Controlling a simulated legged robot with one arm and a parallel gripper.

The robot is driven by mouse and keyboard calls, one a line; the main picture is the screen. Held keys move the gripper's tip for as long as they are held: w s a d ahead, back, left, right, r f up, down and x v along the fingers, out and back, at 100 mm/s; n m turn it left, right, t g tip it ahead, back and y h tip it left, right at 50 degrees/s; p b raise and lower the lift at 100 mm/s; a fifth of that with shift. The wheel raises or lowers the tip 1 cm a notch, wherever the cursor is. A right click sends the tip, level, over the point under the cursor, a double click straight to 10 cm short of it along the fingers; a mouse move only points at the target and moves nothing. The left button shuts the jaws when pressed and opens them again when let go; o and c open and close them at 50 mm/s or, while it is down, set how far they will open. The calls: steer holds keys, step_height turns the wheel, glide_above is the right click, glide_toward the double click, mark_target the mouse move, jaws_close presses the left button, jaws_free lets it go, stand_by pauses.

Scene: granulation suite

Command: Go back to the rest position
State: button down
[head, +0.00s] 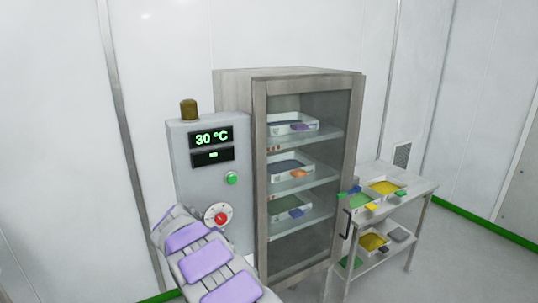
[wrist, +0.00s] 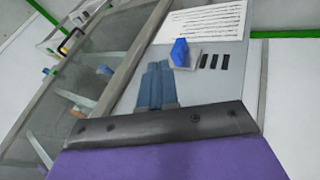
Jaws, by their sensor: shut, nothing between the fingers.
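My gripper (wrist: 158,70) shows in the wrist view as two blue-grey fingers held together, with nothing between them. They stand in front of a grey panel, near a blue knob-like piece (wrist: 181,52) on it; I cannot tell whether they touch the panel. In the head view my arm with purple pads reaches up from the bottom, in front of the grey control box (head: 185,150). My fingers cannot be made out there. The box has a display reading 30 °C (head: 211,138), a green button (head: 232,178) and a red dial (head: 221,218).
A steel cabinet (head: 259,150) with a glass door, apparently shut, stands right of the box. Its shelves hold trays (head: 306,129). A trolley (head: 420,185) with trays stands farther right, with open floor (head: 460,260) beside it. A printed sheet (wrist: 205,22) shows on the panel.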

steer(key=s+d+r+m+g, duration=0.1)
steer(key=s+d+r, duration=0.3)
steer(key=d, duration=0.5)
steer(key=s+d+r+m+g, duration=0.1)
steer(key=s+d+r+g, duration=0.1)
steer(key=s+d, duration=0.55)
steer(key=s+d+r+m+g, duration=0.1)
steer(key=s+d+r, duration=0.3)
steer(key=d, duration=0.5)
steer(key=s+d+f+g+y, duration=0.1)
steer(key=s+d, duration=0.1)
steer(key=s, duration=0.9)
steer(key=s+d+f+m+g+y, duration=0.1)
steer(key=s+d, duration=0.1)
steer(key=s, duration=1)
steer(key=s+d+f+g+y, duration=0.1)
steer(key=s+d+f+g, duration=0.1)
steer(key=s, duration=0.9)
steer(key=shift+s, duration=0.4)
steer(key=shift+a, duration=0.2)
steer(key=shift+d, duration=0.1)
